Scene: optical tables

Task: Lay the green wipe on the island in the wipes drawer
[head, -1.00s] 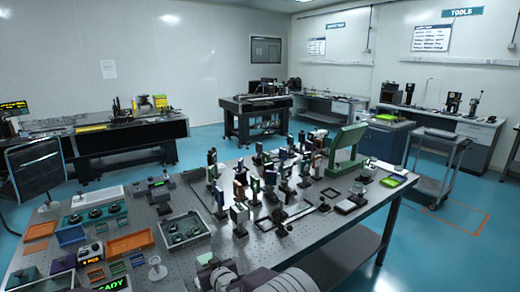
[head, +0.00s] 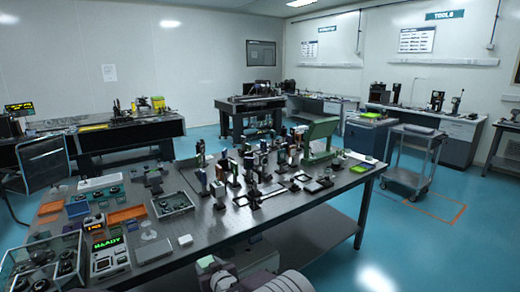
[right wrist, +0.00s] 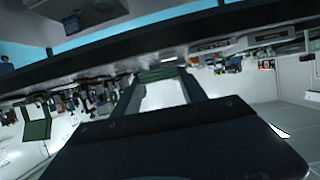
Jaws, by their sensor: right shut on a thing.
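My right gripper (head: 235,278) is low in the head view at the near edge of the long optical table (head: 290,212). Its fingertips are hard to make out there. In the right wrist view its dark fingers (right wrist: 163,90) reach away from the camera, and a green strip, which looks like the green wipe (right wrist: 161,74), lies across their tips. The gripper is shut on it. A bright green flat patch (head: 358,156) lies at the table's far right end; I cannot tell what it is. I cannot pick out the wipes drawer. My left gripper is not in view.
Several optics mounts (head: 255,170) crowd the middle of the table. A glass-sided case (head: 45,262), orange trays (head: 129,214) and a lit READY box (head: 108,245) stand at the left. A cart (head: 412,155) stands beyond. Blue floor is clear at the right.

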